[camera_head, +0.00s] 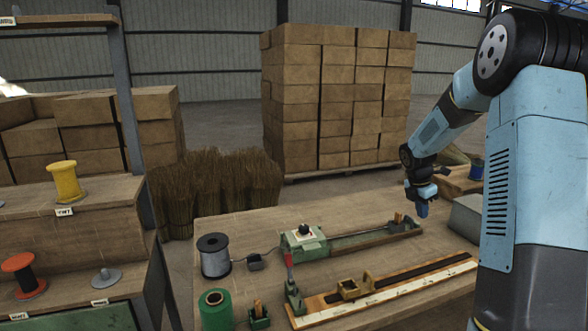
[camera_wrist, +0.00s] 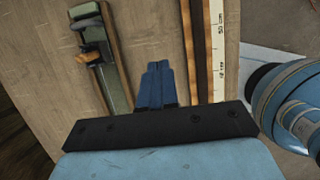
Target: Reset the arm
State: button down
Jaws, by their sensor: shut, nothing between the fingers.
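My gripper (camera_head: 422,208) hangs from my blue arm at the right, above the far right part of the wooden workbench (camera_head: 240,225). In the wrist view my gripper (camera_wrist: 158,66) shows as two blue fingers pressed together, with nothing between them. The fingers point at bare bench top between a green rail fixture and a ruler strip.
The green winding fixture (camera_head: 340,240) and the ruler board (camera_head: 390,290) lie on the bench below my gripper. A wire spool (camera_head: 213,254) and a green spool (camera_head: 215,310) stand at the left. A grey box (camera_head: 464,217) is right of my gripper. A shelf (camera_head: 90,215) stands far left.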

jog(key=s+a+r+m+t, duration=0.1)
jog(key=s+a+r+m, duration=0.4)
jog(key=s+r, duration=0.3)
jog(key=s+a+r+m+t, duration=0.1)
jog(key=s+a+r+m, duration=0.4)
jog(key=s+r, duration=0.3)
jog(key=s+a+r+m+y, duration=0.1)
jog(key=s+a+m, duration=0.1)
jog(key=s+m, duration=0.2)
jog(key=s+a+m+t+y, duration=0.1)
jog(key=s+a+m, duration=0.2)
jog(key=s, duration=0.8)
jog(key=s+a+r+m+t+y, duration=0.1)
jog(key=s+m, duration=0.3)
jog(key=s, duration=0.4)
jog(key=shift+a+r+m, duration=0.35)
jog(key=shift+a+m, duration=0.05)
jog(key=shift+a, duration=0.4)
